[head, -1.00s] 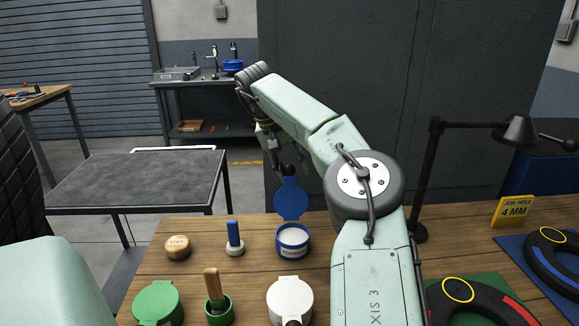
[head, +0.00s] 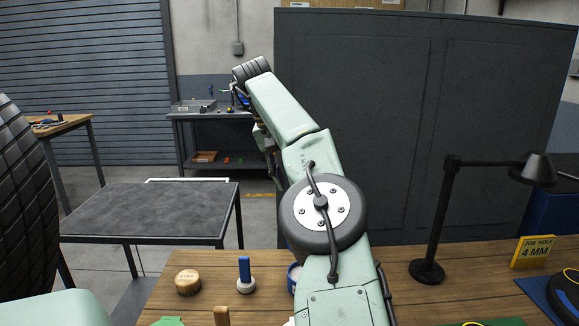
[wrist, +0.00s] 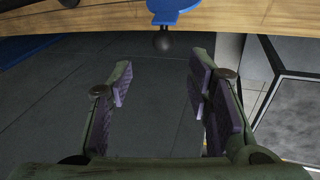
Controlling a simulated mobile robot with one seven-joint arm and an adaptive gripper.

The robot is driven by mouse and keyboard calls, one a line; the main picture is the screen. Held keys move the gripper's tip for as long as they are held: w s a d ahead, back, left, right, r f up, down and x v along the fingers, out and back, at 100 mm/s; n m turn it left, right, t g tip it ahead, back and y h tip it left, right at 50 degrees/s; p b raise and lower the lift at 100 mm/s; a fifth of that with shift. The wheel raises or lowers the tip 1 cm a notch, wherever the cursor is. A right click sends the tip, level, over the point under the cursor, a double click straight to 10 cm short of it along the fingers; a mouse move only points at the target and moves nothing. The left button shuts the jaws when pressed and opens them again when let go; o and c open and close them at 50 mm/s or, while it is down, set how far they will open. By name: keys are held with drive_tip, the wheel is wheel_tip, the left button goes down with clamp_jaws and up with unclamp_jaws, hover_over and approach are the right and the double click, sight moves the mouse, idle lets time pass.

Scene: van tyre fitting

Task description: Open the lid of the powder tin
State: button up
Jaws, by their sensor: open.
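A blue tin (head: 294,278) stands on the wooden bench in the head view, mostly hidden behind my arm. I take it for the powder tin, but its label cannot be read. Its lid is hidden in the head view now. In the wrist view, a blue piece (wrist: 176,6), likely that lid, shows at the top edge with a dark round knob (wrist: 162,43) below it. My gripper (wrist: 160,76) is open and empty, its purple-padded fingers apart over the floor. The knob lies just beyond the fingertips, not held. In the head view my gripper is hidden behind the arm.
On the bench (head: 420,300) stand a round wooden piece (head: 188,282) and a blue-handled tool (head: 245,275). A black lamp (head: 440,220) and yellow sign (head: 532,252) stand at right. A grey table (head: 150,210) is beyond the bench at left.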

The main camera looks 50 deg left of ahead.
drive_tip(key=shift+v, duration=1.35)
drive_tip(key=shift+d, duration=0.1)
